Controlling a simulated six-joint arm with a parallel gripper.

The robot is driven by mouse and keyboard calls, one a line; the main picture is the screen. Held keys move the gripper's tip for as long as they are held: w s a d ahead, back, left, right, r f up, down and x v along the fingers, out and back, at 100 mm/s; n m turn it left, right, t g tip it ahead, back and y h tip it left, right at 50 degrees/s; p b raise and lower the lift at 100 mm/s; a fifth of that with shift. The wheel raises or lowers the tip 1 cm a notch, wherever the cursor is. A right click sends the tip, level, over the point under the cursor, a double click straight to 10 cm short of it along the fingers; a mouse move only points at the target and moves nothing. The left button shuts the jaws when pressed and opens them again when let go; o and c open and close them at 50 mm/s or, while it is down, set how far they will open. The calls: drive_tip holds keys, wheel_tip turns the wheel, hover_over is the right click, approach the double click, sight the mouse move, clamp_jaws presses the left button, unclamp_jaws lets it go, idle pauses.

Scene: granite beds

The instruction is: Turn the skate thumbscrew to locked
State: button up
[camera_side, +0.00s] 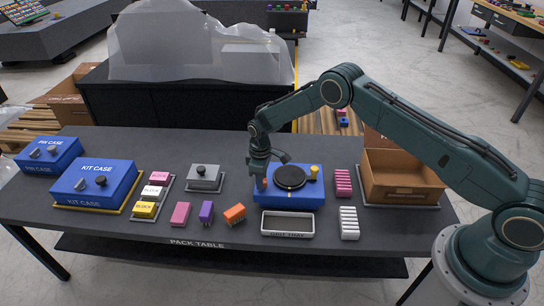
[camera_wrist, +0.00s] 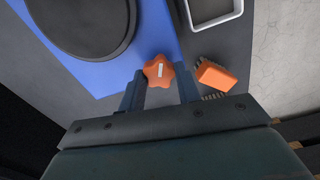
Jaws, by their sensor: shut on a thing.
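The skate is a blue block (camera_side: 300,202) with a black round disc (camera_side: 291,177) on top, on the table. The thumbscrew is an orange lobed knob (camera_wrist: 155,78) with a white mark, at the block's edge in the wrist view. The mark runs roughly up and down in that view. My gripper (camera_wrist: 160,84) is shut on the thumbscrew, with one finger on each side of it. In the side view my gripper (camera_side: 259,183) comes down at the skate's left end, and the knob is mostly hidden there. No lock label is readable.
A yellow knob (camera_side: 314,169) stands at the skate's far right corner. An orange brush (camera_side: 235,213) lies left of the skate and beside my gripper in the wrist view (camera_wrist: 215,77). A grey tray (camera_side: 287,235) sits in front. A cardboard box (camera_side: 400,197) stands right; blue cases (camera_side: 95,184) stand left.

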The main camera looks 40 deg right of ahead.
drive_tip(key=m, duration=1.2)
drive_tip(key=shift+w+d+m, duration=0.1)
drive_tip(key=shift+m, duration=0.2)
idle(0.3)
drive_tip(key=o, duration=1)
drive_tip(key=shift+r, duration=0.1)
wheel_tip(320, 180, up, 14)
drive_tip(key=shift+f, duration=0.15)
